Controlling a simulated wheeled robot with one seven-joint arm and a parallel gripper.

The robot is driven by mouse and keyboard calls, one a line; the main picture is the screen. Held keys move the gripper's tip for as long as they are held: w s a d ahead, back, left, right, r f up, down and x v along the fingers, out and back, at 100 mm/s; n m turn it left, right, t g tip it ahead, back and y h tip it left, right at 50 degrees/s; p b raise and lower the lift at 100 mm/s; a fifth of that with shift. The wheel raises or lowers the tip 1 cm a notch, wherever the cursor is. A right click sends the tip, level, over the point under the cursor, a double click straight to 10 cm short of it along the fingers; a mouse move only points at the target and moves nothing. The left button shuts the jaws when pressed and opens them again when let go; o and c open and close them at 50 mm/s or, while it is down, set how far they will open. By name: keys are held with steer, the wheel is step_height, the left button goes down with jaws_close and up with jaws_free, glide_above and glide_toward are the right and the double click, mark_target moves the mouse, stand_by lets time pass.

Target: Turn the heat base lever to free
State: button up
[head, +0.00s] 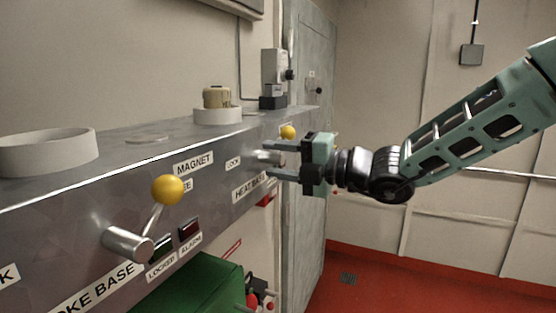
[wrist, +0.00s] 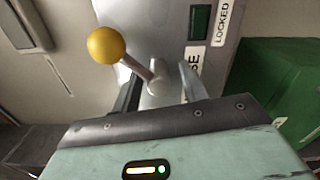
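The heat base lever has a yellow ball knob (head: 288,132) on a rod from a grey hub (head: 268,157), on the front of the grey bench near the HEAT BASE label (head: 249,187). In the head view the knob is above and right of the hub. In the wrist view the yellow knob (wrist: 106,45) is up and left of the hub (wrist: 160,82). My gripper (head: 279,160) is at this lever, its fingers apart on either side of the hub. It also shows in the wrist view (wrist: 160,95). Whether the fingers touch the hub I cannot tell.
A second lever with a yellow knob (head: 168,190) is nearer on the bench front. White rings (head: 48,152) and a tan cylinder (head: 217,97) are on the bench top. A green box (head: 195,288) is below the bench. The red floor (head: 400,285) at right is clear.

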steer(key=shift+d, duration=0.1)
steer(key=b+v, duration=0.5)
steer(key=v, duration=1.2)
steer(key=shift+s, duration=0.1)
